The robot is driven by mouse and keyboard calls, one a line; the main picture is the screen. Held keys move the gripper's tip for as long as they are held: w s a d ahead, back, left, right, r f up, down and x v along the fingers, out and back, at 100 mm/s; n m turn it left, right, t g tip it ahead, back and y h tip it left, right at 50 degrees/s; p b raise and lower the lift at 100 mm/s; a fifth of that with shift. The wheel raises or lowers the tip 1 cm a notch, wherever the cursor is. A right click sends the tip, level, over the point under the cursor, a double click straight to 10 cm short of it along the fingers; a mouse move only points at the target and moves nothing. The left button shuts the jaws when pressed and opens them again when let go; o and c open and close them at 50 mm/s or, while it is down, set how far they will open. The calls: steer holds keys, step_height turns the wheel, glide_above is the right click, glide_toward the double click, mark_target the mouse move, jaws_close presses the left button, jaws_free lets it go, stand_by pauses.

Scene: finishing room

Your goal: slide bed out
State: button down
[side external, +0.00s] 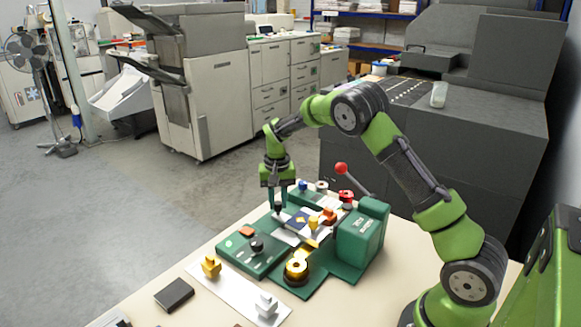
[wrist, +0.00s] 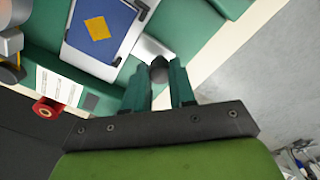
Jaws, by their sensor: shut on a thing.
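A green stamping machine (side external: 358,238) stands on the table. Its bed, a pale plate (side external: 289,217), carries a blue card with a gold diamond (side external: 301,219). In the wrist view the bed (wrist: 75,47) and blue card (wrist: 101,27) are at upper left, with dark clips at the card's edge. My gripper (side external: 279,206) points down at the bed's outer end. In the wrist view my gripper (wrist: 160,78) has its two fingers around a dark knob (wrist: 158,66) beside the bed's end.
A red-ball lever (side external: 341,169) stands behind the machine. A gold roll (side external: 296,268) sits at its front, beside a green panel with a black knob (side external: 256,245). A white strip (side external: 234,291) with yellow and white blocks and a dark box (side external: 174,294) lie nearer. Open floor lies beyond the table's far-left edge.

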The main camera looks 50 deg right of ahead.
steer(key=shift+w, duration=1.1)
steer(key=c, duration=0.9)
jaws_free()
steer(key=shift+c, duration=0.2)
steer(key=shift+s, duration=0.1)
steer(key=shift+r, duration=0.1)
step_height(320, 180, up, 17)
